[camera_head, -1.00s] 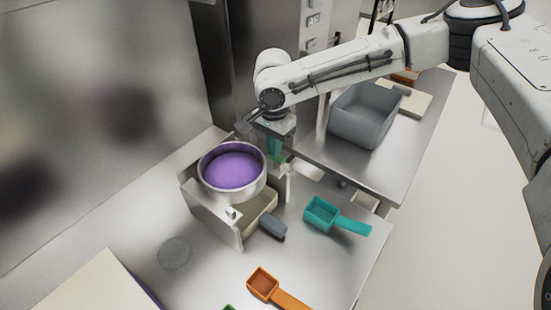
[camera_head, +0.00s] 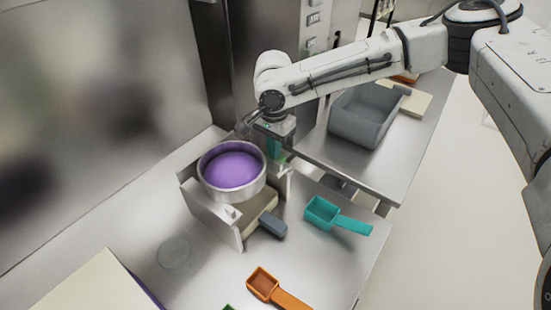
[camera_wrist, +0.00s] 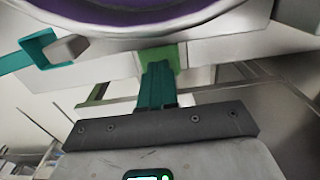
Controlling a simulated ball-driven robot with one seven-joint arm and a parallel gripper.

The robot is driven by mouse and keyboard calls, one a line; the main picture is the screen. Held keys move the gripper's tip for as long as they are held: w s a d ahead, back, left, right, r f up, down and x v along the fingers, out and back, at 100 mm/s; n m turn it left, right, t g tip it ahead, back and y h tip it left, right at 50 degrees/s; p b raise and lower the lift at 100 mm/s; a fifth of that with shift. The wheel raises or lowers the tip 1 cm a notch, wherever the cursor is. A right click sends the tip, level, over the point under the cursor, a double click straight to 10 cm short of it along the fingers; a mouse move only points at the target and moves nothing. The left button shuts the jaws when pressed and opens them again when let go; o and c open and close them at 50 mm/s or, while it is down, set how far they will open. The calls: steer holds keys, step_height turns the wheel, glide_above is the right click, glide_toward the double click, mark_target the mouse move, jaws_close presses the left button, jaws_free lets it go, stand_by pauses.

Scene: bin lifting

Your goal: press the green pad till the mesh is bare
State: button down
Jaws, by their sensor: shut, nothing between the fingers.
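The round metal sieve (camera_head: 206,186) stands on a steel stand and holds a purple mass (camera_head: 232,168), so its mesh is hidden. My gripper (camera_head: 273,152) points down behind the sieve, to its right. In the wrist view its teal fingers (camera_wrist: 157,72) are closed together with nothing between them. Their tips are at the green pad (camera_wrist: 172,56) on the stand's side and seem to touch it, though I cannot tell how hard. The sieve's underside edge shows above the pad. In the head view the pad is mostly hidden by my gripper.
A teal scoop (camera_head: 322,213) and an orange scoop (camera_head: 264,284) lie on the steel bench. A grey block (camera_head: 272,227) juts from under the sieve. A grey bin (camera_head: 362,117) stands on the bench at the upper right. A steel wall (camera_head: 110,100) closes off the left.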

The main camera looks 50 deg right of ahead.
steer(key=shift+f+b, duration=0.4)
steer(key=shift+f, duration=0.6)
steer(key=shift+r+p, duration=0.75)
steer(key=shift+p, duration=0.2)
steer(key=shift+f+b, duration=0.4)
steer(key=shift+f, duration=0.4)
steer(key=shift+r+p, duration=0.85)
steer(key=shift+p, duration=0.15)
steer(key=shift+f, duration=0.1)
